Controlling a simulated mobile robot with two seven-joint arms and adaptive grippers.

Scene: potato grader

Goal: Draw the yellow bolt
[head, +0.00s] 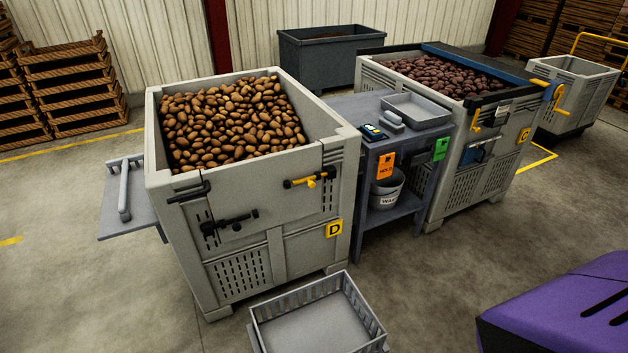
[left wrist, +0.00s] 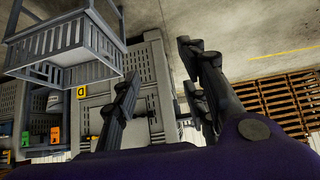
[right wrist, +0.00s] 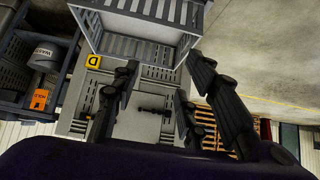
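The yellow bolt (head: 318,180) sits on the upper front panel of the potato bin marked D (head: 290,235), right of centre. It has a black bar and a yellow handle. A second, all-black latch (head: 230,222) is lower on the same panel. Neither gripper shows in the head view. In the left wrist view my left gripper (left wrist: 158,64) is open and empty, its fingers spread before the bin's front. In the right wrist view my right gripper (right wrist: 162,66) is also open and empty, with the black latch (right wrist: 155,110) beyond. Both are apart from the bolt.
A grey slatted tray (head: 315,318) stands low in front of bin D. A grey stand (head: 357,215) with tags and a bucket is between bins D and C (head: 470,185). Bin C has its own yellow levers. A shelf (head: 125,205) juts out left of bin D.

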